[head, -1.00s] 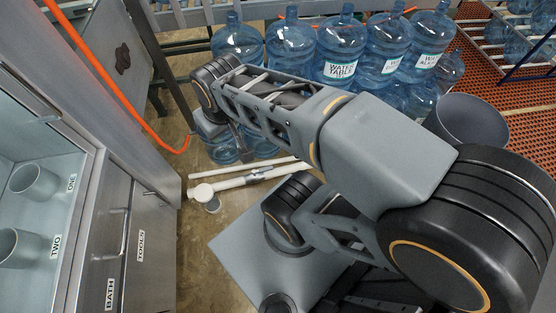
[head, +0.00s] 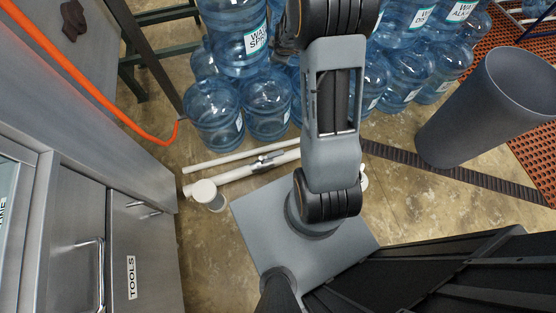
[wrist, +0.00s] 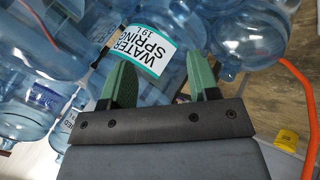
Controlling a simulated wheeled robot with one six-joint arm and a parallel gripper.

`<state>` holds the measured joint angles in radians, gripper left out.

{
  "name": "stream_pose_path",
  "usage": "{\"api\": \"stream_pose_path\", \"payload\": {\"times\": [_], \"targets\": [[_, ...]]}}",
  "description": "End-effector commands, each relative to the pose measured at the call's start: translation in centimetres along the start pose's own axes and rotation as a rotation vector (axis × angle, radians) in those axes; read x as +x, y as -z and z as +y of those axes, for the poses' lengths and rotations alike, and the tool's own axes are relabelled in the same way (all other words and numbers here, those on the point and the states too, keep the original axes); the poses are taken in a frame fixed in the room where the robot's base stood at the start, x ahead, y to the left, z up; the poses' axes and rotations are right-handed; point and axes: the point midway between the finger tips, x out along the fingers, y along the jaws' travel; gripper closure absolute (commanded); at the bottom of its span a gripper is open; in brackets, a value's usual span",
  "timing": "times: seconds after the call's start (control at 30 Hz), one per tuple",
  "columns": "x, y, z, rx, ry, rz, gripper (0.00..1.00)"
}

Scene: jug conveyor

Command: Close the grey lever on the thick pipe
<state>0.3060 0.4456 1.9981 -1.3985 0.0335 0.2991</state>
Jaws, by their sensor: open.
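Two white pipes lie on the floor in the head view, left of my arm: a thinner pipe (head: 225,161) behind and a thick pipe (head: 232,178) in front. The thick pipe ends in a round white cap at its left. A small grey lever (head: 263,161) sits on the thick pipe; its exact angle is too small to tell. The pipes' right part is hidden by my arm. My gripper (wrist: 163,72) shows in the wrist view with two green fingers, open and empty, facing the water jugs. In the head view it is hidden behind my arm.
Blue water jugs (head: 268,105) stand stacked behind the pipes; a labelled jug (wrist: 148,50) is close in the wrist view. A steel drawer cabinet (head: 145,235) stands left. An orange hose (head: 85,82) hangs at upper left. A grey bin (head: 470,120) stands right.

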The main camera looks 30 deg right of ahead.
Motion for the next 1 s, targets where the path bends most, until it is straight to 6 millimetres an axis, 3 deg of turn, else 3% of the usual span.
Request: {"api": "stream_pose_path", "payload": {"times": [0.03, 0.1, 0.2, 0.3, 0.4, 0.5, 0.7, 1.0], "targets": [[6.3, -2.2, -3.9, -0.07, 0.068, 0.028, 0.45], [11.4, -4.0, -7.7, -0.161, 0.169, 0.079, 0.45], [17.3, -7.0, -13.6, -0.271, 0.326, 0.146, 0.45], [21.4, -10.1, -19.2, -0.352, 0.479, 0.2, 0.45], [23.9, -12.8, -23.9, -0.407, 0.61, 0.239, 0.45], [25.3, -14.8, -27.3, -0.446, 0.709, 0.266, 0.45], [26.6, -16.8, -30.8, -0.48, 0.806, 0.289, 0.45], [30.0, -16.7, -35.0, -0.487, 0.817, 0.292, 0.45]]}}
